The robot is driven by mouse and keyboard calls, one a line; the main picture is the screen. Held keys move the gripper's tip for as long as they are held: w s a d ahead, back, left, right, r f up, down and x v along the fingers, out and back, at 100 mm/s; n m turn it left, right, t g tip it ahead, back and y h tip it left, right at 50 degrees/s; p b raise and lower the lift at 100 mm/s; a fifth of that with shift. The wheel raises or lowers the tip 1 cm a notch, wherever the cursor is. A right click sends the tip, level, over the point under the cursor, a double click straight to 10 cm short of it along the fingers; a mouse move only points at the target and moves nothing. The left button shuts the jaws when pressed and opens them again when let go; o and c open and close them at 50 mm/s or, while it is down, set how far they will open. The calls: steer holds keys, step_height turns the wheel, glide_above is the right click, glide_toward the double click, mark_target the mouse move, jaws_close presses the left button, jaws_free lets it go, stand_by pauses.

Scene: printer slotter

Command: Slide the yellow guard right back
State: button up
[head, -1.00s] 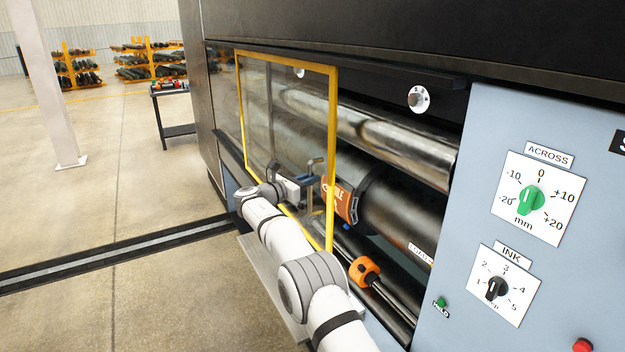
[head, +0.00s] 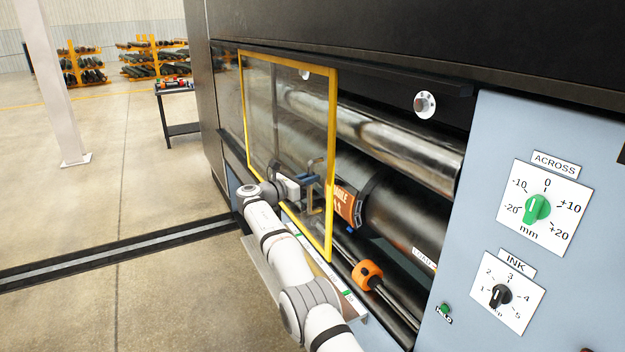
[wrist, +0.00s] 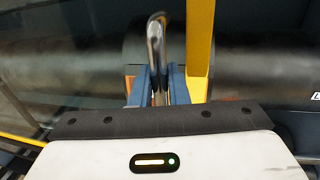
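The guard is a clear panel in a yellow frame (head: 332,150) over the left part of the printer's opening, with the rollers showing through it. The opening is uncovered to its right. Its upright metal handle (wrist: 156,40) stands near the frame's right post, which also shows in the wrist view (wrist: 199,50). My gripper (wrist: 158,88) has its blue fingers on either side of the handle, close against it, and appears shut on it. In the head view my gripper (head: 312,186) is at the lower right of the panel. The fingertips' contact is partly hidden.
Bare rollers (head: 410,215) and an orange collar (head: 367,274) on a shaft lie in the opening. A grey control panel (head: 465,200) with dials stands at the right. A tool cart (head: 175,100) stands beyond the printer's left end.

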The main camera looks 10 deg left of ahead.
steer(key=shift+o, duration=1.4)
steer(key=shift+w+d, duration=0.15)
steer(key=shift+d, duration=0.15)
steer(key=shift+o, duration=0.4)
steer(key=shift+a, duration=0.2)
steer(key=b+v, duration=0.7)
steer(key=v, duration=0.1)
